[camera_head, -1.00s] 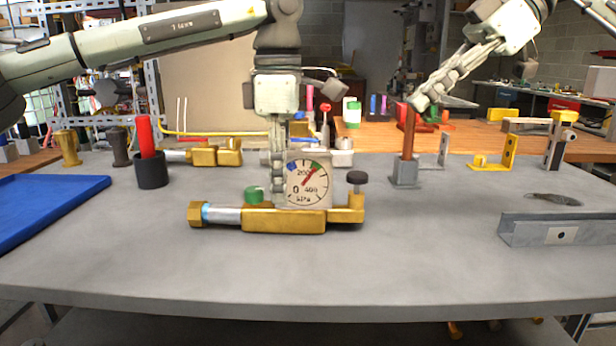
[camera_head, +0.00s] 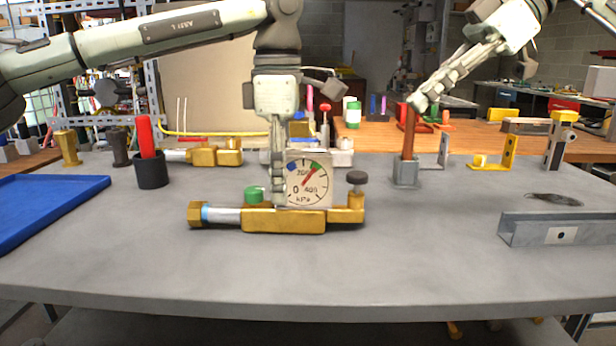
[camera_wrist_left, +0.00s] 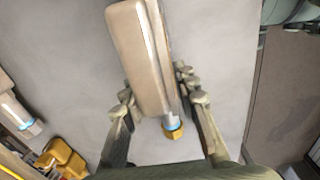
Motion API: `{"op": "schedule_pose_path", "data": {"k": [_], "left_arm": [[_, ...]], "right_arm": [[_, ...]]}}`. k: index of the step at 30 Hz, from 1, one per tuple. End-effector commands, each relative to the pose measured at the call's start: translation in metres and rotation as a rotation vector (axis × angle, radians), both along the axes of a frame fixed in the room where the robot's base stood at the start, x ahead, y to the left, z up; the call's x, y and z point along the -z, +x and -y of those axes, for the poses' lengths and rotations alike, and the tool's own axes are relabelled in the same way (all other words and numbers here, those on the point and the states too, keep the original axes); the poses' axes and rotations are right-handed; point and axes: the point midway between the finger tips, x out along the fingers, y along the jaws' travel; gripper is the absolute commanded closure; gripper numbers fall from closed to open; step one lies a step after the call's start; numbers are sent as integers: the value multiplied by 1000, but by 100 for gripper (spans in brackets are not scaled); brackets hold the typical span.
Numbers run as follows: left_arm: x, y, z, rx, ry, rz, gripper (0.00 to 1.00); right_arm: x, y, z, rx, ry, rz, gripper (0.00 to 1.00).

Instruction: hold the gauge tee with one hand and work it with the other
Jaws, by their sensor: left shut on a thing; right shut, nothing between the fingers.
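The gauge tee (camera_head: 283,221) lies on the grey table in the head view. It has a brass body, a silver pipe with a blue band and a brass hex end at left, a green cap, a dark knob at right, and a square white kPa dial with a red needle pointing up and right. My left gripper (camera_head: 278,190) is shut on the gauge tee at the dial housing. In the left wrist view the housing (camera_wrist_left: 140,58) sits between the fingers of my left gripper (camera_wrist_left: 158,92). My right gripper (camera_head: 420,104) is shut and empty, away from the tee, by a copper post's top.
The copper post (camera_head: 408,135) stands in a grey block. A black cup (camera_head: 152,171) with a red handle, a blue tray (camera_head: 60,205) and another brass fitting (camera_head: 215,154) are at left. A steel channel (camera_head: 560,230) lies at right. The table's front is clear.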

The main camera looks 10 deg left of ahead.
Motion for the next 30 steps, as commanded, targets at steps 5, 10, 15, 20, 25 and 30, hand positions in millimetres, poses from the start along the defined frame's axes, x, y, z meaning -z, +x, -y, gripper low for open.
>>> {"op": "schedule_pose_path", "data": {"k": [5, 10, 15, 20, 25, 30], "left_arm": [[0, 0, 0, 1, -1, 0, 61], [0, 0, 0, 1, 0, 0, 47], [0, 0, 0, 0, 0, 0, 47], [-6, 0, 0, 0, -1, 1, 47], [-34, 1, 1, -1, -2, 3, 47], [-72, 0, 1, -1, -2, 3, 47]], "right_arm": [[0, 0, 0, 0, 0, 0, 100], [0, 0, 0, 0, 0, 0, 100], [0, 0, 0, 0, 0, 0, 100], [0, 0, 0, 0, 0, 0, 100], [0, 0, 0, 0, 0, 0, 100], [0, 0, 0, 0, 0, 0, 100]]}}
